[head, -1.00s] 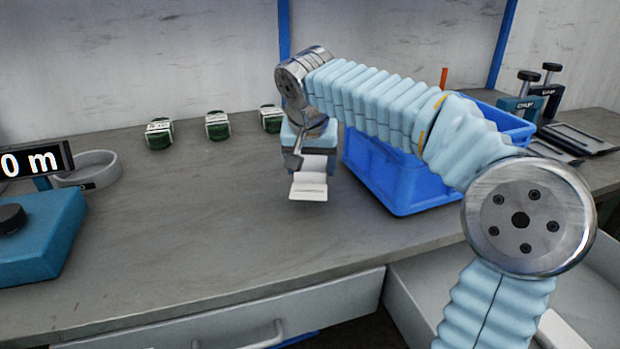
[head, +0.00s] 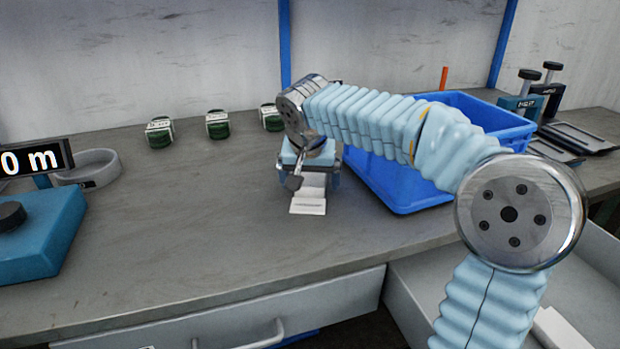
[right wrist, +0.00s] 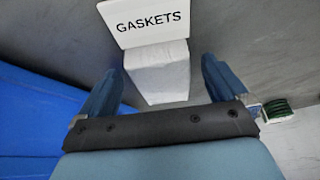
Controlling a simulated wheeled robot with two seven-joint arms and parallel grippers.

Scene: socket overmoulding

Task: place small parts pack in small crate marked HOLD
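A white small parts pack (head: 312,184) with a card reading GASKETS stands on the grey bench, left of the blue crate (head: 400,190). In the right wrist view the pack (right wrist: 160,75) lies between the fingers of my right gripper (right wrist: 162,82). The fingers are spread, with a gap visible on each side of the pack. In the head view my right gripper (head: 311,172) is partly hidden by its own wrist, directly over the pack. I can read no HOLD marking on any crate. My left gripper is not in view.
Three green-and-white items (head: 217,125) stand at the back of the bench. A grey round dish (head: 88,168) and a teal device with a display (head: 35,235) are at left. Black trays (head: 578,138) and clamps lie at right. The bench's middle left is clear.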

